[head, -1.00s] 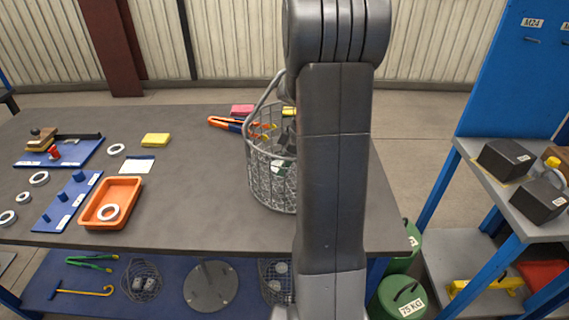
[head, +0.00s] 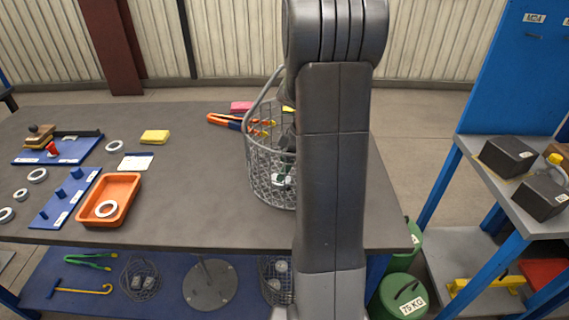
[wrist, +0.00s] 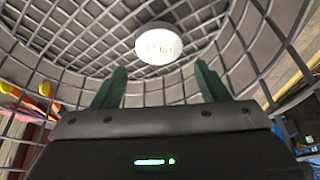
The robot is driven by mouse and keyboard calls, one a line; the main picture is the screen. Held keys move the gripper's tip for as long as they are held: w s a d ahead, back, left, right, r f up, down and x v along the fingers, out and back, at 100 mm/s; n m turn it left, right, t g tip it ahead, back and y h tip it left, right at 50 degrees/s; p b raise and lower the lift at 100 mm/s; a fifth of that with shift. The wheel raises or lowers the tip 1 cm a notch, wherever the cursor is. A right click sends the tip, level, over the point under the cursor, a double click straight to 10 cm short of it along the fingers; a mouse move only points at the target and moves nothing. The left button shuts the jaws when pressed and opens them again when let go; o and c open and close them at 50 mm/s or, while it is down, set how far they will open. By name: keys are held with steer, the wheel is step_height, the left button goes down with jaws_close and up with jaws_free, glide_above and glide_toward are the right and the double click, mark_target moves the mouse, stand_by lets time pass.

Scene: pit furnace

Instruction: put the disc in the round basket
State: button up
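The round basket (head: 262,172) is a grey wire-mesh basket with a tall handle, standing on the bench top, partly hidden behind my arm. My gripper (wrist: 160,85) is inside it, with its two green fingers spread apart and nothing between them. A pale round disc (wrist: 158,43) with a faint marking lies beyond the fingertips in the wrist view, inside the basket against its mesh. It looks apart from both fingers. In the head view the gripper is mostly hidden by the basket wires and my arm.
Orange-handled pliers (head: 228,121) and a pink block (head: 241,107) lie behind the basket. An orange tray (head: 108,200) holding a white ring, a blue pegboard (head: 66,198) and a yellow block (head: 154,136) are at left. A blue rack (head: 513,190) with dark blocks stands at right.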

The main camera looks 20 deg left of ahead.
steer(key=shift+o, duration=0.2)
steer(key=shift+r, duration=0.1)
steer(key=shift+r+p, duration=0.55)
steer(key=shift+p, duration=0.15)
steer(key=v, duration=1.2)
steer(key=b+x, duration=0.1)
steer(key=x, duration=1.2)
steer(key=shift+d+f, duration=0.1)
steer(key=shift+f, duration=0.15)
steer(key=shift+f+b, duration=0.1)
steer(key=shift+b, duration=0.25)
steer(key=shift+d+r+p, duration=0.1)
steer(key=shift+r+p, duration=0.4)
steer(key=shift+f, duration=0.1)
